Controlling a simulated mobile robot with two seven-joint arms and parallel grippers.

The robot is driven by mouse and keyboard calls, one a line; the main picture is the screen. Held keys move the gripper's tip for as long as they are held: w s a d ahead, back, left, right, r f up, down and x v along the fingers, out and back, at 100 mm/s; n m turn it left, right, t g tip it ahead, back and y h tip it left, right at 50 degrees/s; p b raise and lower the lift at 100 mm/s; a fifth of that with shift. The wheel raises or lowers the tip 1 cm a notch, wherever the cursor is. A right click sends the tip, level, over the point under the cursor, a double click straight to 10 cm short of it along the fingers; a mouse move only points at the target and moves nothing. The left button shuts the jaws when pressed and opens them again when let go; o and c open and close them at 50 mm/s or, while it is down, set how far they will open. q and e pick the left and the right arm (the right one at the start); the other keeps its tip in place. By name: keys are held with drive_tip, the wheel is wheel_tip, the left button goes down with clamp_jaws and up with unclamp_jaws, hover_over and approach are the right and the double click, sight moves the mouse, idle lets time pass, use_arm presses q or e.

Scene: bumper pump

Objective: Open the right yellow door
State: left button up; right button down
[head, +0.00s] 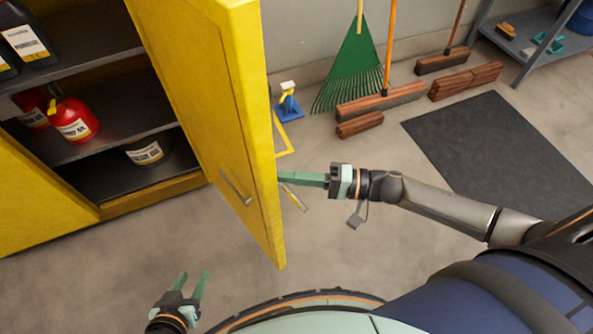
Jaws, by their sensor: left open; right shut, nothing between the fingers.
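The right yellow door (222,110) stands swung open from the yellow cabinet (150,196), its handled face towards the lower left. Its metal handle (236,188) is on that face, with nothing on it. My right gripper (281,178) is shut and empty, with its fingers pointing left at the door's free edge. The fingertips meet the edge in the picture, but I cannot tell whether they touch it or reach behind it. My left gripper (191,283) is open and empty, low in the picture, to the left of the door's lower corner.
Cabinet shelves hold a red container (74,121), a dark can (146,151) and black jugs (22,36). A blue and yellow pump (288,104), a green rake (354,62) and brooms (380,101) stand by the wall. A dark mat (500,150) lies right. Floor between is clear.

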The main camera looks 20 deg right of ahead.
drive_tip(key=a+p, duration=0.1)
drive_tip(key=a, duration=0.1)
drive_tip(key=s+a+m+t+p, duration=0.1)
drive_tip(key=a, duration=0.2)
drive_tip(key=s+a+t+p, duration=0.1)
drive_tip(key=a+p, duration=0.1)
drive_tip(key=shift+s+a+r+h, duration=0.15)
drive_tip(key=shift+r+h, duration=0.1)
drive_tip(key=shift+h, duration=0.15)
use_arm(q)
drive_tip(key=r, duration=0.2)
drive_tip(key=a+r+p, duration=0.1)
drive_tip(key=shift+s+a, duration=0.1)
drive_tip(key=shift+s, duration=0.15)
use_arm(e)
drive_tip(key=s+a, duration=0.1)
drive_tip(key=a, duration=1.1)
drive_tip(key=shift+s+a+f, duration=0.2)
drive_tip(key=shift+s+f, duration=0.1)
drive_tip(key=shift+s, duration=0.1)
